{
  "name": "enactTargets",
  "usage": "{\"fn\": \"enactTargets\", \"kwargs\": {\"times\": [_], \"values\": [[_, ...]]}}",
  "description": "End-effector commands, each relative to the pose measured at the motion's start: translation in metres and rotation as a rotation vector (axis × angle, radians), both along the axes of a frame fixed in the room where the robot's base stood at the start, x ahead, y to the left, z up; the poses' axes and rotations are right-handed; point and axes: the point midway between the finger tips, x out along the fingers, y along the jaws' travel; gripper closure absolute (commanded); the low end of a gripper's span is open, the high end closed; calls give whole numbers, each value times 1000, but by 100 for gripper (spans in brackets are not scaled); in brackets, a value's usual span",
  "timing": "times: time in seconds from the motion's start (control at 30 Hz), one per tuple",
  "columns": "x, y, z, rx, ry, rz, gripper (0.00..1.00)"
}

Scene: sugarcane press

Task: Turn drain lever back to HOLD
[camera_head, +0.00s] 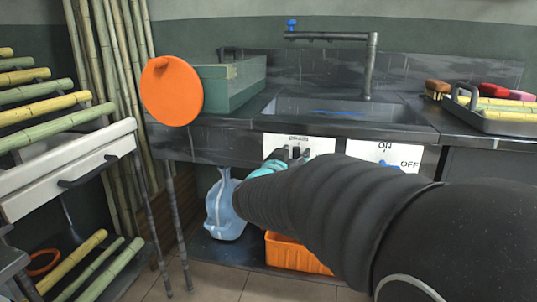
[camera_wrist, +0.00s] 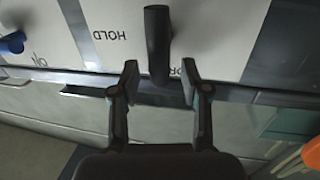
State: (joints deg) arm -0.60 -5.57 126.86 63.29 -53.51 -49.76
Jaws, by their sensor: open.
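The drain lever is a black bar (camera_wrist: 158,45) in the wrist view, standing along the picture's vertical. The word HOLD (camera_wrist: 110,33) shows upside down on the white plate to its left. My gripper (camera_wrist: 160,80) is open, with one fingertip on each side of the lever's lower end. Small gaps show between the fingers and the lever. In the head view, my gripper (camera_head: 295,155) is at the white drain plate (camera_head: 322,146) on the counter front. My arm hides the lower part of that plate, and the lettering there is too small to read surely.
A second plate marked ON and OFF (camera_head: 410,156) with a blue lever (camera_head: 388,166) is to the right. Above are a sink (camera_head: 345,110) and faucet (camera_head: 371,65). An orange crate (camera_head: 285,254) and a bluish bag (camera_head: 224,205) are below. An orange disc (camera_head: 171,91) is left.

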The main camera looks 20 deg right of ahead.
Motion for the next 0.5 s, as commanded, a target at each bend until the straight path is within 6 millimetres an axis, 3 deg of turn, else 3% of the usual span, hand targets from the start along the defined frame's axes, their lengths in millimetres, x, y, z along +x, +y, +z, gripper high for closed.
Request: {"fn": "enactTargets", "kwargs": {"times": [0.2, 0.5], "values": [[11, -11, 0, 0, 0, 0, 54], [12, -12, 0, 0, 0, 1, 54]]}}
